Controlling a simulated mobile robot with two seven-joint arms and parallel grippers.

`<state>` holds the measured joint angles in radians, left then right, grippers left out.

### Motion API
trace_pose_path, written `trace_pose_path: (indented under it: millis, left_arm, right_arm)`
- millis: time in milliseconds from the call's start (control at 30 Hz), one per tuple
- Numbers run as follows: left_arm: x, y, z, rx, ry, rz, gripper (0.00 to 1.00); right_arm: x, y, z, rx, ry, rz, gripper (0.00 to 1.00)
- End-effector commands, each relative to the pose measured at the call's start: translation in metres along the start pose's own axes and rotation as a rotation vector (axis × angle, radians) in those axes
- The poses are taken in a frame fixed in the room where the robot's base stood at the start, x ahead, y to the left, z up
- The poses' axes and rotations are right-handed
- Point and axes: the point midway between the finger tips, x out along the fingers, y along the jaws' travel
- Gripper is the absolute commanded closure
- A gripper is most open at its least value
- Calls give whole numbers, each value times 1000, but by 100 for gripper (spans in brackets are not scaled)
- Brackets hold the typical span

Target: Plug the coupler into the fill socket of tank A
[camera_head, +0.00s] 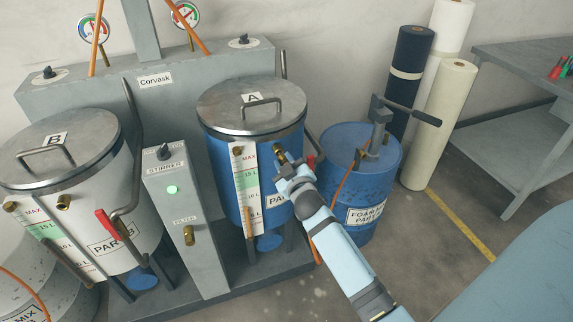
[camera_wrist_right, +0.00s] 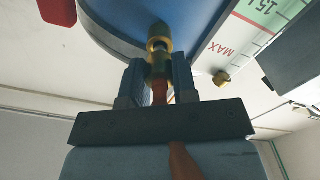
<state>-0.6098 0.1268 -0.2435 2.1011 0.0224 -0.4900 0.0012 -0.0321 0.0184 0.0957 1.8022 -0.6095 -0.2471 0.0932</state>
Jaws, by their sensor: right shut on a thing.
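Tank A (camera_head: 222,158) is a blue cylinder with a grey metal lid (camera_head: 226,103) marked A. My right gripper (camera_head: 284,164) is at the front right of its wall. It is shut on the brass coupler (camera_wrist_right: 159,66), with an orange hose (camera_wrist_right: 160,92) behind it between the fingers. The right gripper (camera_wrist_right: 158,82) points at the tank wall in the wrist view. The brass fill socket (camera_wrist_right: 158,32) is straight ahead of the coupler and looks in line with it. The two appear to meet, but I cannot tell how deeply they are engaged. My left gripper is out of view.
Tank B (camera_head: 145,215) stands left, beyond the grey stirrer box (camera_head: 180,215). A blue drum (camera_head: 340,150) with a hand pump (camera_head: 378,125) stands close right of my right arm. A red handle (camera_head: 312,162) is beside the gripper. Rolls (camera_head: 435,130) stand behind.

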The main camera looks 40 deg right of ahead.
Motion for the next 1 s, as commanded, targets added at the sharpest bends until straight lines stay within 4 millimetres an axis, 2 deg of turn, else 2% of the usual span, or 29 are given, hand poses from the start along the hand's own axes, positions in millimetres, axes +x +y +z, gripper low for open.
trace_pose_path:
  millis: [733, 767, 800, 900, 1000]
  left_arm:
    - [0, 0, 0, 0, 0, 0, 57]
    - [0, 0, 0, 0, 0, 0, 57]
    - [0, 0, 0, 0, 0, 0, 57]
    - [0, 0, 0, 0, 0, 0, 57]
    - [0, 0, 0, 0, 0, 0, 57]
  right_arm:
    - [19, 0, 0, 0, 1, 1, 100]
    - [19, 0, 0, 0, 1, 1, 71]
    - [19, 0, 0, 0, 1, 1, 62]
    - [19, 0, 0, 0, 0, 0, 44]
    - [19, 0, 0, 0, 0, 0, 44]
